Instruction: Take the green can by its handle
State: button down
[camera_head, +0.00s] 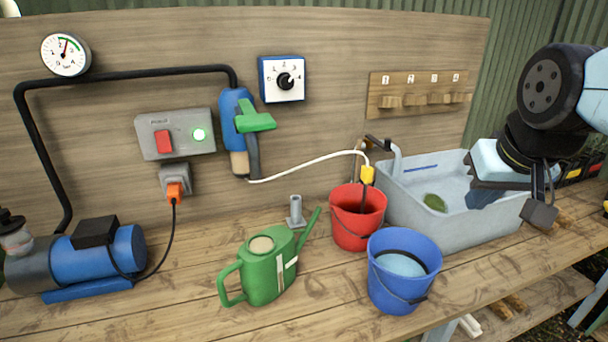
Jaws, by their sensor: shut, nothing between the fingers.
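The green can (267,265) is a watering can standing upright on the wooden bench, front centre. Its looped handle (230,285) is on the left side and faces the left front. Its spout (308,232) points up and right, and a light round patch shows on its top. My gripper (488,194) is at the right, over the grey sink basin, shut and empty. It is well apart from the can, with the red and blue buckets between them. The exact fingertips are hard to make out.
A red bucket (354,230) and a blue bucket (389,294) stand right of the can. The grey basin (465,237) is behind them. A small grey stand (296,214) is behind the can. A blue pump (115,252) is at left. Bench left of the can is clear.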

aim_at(265, 263)
jog(key=z, duration=0.85)
jog(key=k, duration=1.2)
jog(key=u, duration=0.4)
